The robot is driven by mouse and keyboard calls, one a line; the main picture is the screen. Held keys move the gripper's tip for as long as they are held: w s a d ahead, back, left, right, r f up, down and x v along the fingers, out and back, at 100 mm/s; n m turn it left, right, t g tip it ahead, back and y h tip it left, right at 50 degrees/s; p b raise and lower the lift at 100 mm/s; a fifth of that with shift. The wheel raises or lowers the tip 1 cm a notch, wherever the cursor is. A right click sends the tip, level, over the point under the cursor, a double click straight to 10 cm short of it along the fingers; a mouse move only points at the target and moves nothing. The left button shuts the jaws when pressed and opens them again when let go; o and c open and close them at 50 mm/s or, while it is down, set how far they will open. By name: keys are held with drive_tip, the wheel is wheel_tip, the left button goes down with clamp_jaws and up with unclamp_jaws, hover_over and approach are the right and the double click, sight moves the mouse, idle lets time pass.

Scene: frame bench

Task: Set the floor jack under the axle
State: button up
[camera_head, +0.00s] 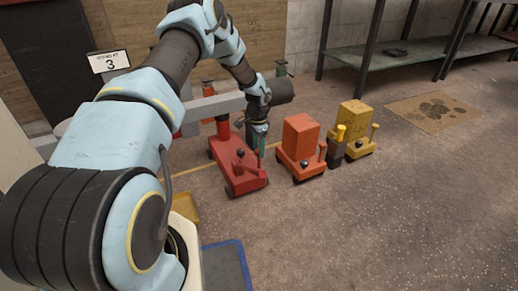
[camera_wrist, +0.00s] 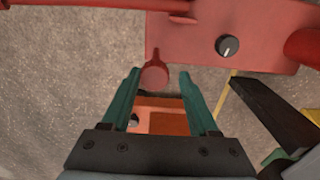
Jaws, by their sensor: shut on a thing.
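A red floor jack (camera_head: 248,178) stands on the floor in the middle of the head view, with a red upright post and a black knob. Its red body (camera_wrist: 190,45) fills the top of the wrist view. My gripper (camera_head: 259,146) is at the jack's far right side. In the wrist view, the teal fingers (camera_wrist: 160,74) stand either side of a small round red knob (camera_wrist: 154,75) at the jack's edge. A grey beam (camera_head: 212,106), which looks like the axle, runs behind the jack, partly hidden by my arm. I cannot tell whether the post is under it.
An orange jack-like cart with a box (camera_head: 298,138) stands close on the right, then a dark post (camera_head: 337,152) and a yellow cart (camera_head: 353,118). A sign marked 3 (camera_head: 109,62) is at left. A blue-edged mat (camera_head: 225,268) lies in front.

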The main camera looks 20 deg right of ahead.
drive_tip(key=o, duration=0.3)
wheel_tip(320, 180, up, 11)
drive_tip(key=p, duration=0.3)
drive_tip(key=shift+p, duration=0.3)
drive_tip(key=shift+a, duration=0.1)
drive_tip(key=s+a+r+n, duration=0.3)
drive_tip(key=a+r, duration=0.5)
drive_tip(key=r, duration=0.1)
drive_tip(key=s+a+r+n+t+p, duration=0.1)
drive_tip(key=s+a+r+n, duration=0.55)
drive_tip(key=s+a, duration=0.4)
drive_tip(key=s+a+r+n+t, duration=0.1)
drive_tip(key=s+a+r+n, duration=0.5)
drive_tip(key=s+a, duration=0.4)
drive_tip(key=shift+m, duration=0.45)
drive_tip(key=r+p, duration=2.4)
drive_tip(key=r, duration=0.1)
drive_tip(key=d+r+p, duration=0.1)
drive_tip(key=r+p, duration=1.1)
drive_tip(key=shift+s+d+r+p, duration=0.1)
drive_tip(key=shift+s+r+p, duration=0.15)
drive_tip(key=shift+p, duration=0.1)
